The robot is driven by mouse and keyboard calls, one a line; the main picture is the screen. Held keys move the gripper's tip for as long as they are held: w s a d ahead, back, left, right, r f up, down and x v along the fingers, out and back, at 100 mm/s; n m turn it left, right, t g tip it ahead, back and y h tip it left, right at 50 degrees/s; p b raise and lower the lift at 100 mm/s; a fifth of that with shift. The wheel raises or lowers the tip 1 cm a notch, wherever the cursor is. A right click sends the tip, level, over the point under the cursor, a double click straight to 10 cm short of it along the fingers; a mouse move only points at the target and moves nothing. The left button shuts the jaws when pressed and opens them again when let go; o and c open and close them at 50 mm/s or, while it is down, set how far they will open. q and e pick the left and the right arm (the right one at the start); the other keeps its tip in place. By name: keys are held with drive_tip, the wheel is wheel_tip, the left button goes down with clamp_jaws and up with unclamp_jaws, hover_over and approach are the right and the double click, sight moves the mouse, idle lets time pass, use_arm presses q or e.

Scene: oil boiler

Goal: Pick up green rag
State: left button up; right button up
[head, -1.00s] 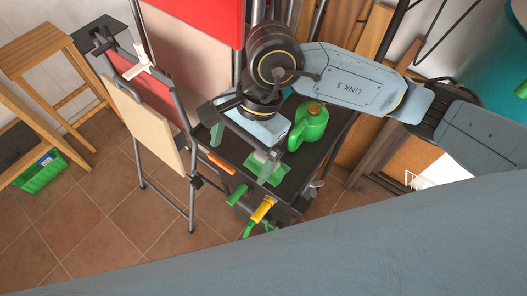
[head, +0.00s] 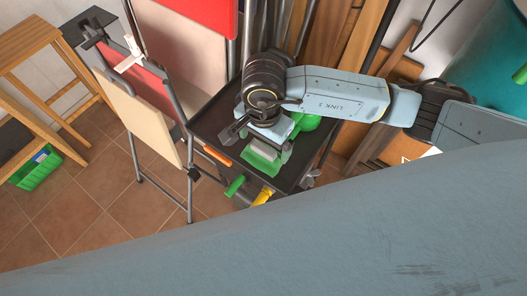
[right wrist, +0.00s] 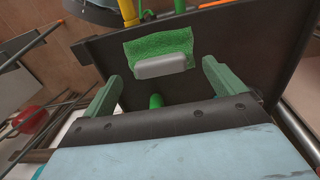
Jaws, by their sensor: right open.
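The green rag (head: 271,165) lies on the dark top of a cart (head: 212,125). A grey rounded block (head: 263,151) rests on it. In the right wrist view the rag (right wrist: 178,41) lies flat near the far edge of the top, with the grey block (right wrist: 161,66) over its near part. My right gripper (head: 257,146) is above the cart at the rag. Its two green fingers are spread apart and empty, and the rag shows beyond and between the tips in the wrist view. My left gripper is not in view.
A green can (head: 306,121) stands close behind my right gripper, partly hidden by the arm. An orange-handled tool (head: 217,156) lies at the cart's left edge. Green and yellow handles (head: 235,185) stick out at the front. A folding easel-like frame (head: 140,110) stands left.

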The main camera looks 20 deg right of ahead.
sight(264, 149)
wheel_tip(264, 149, down, 4)
drive_tip(key=shift+r, duration=0.25)
drive_tip(key=shift+c, duration=0.2)
drive_tip(key=c, duration=1)
wheel_tip(264, 149, up, 10)
drive_tip(key=shift+r, duration=0.1)
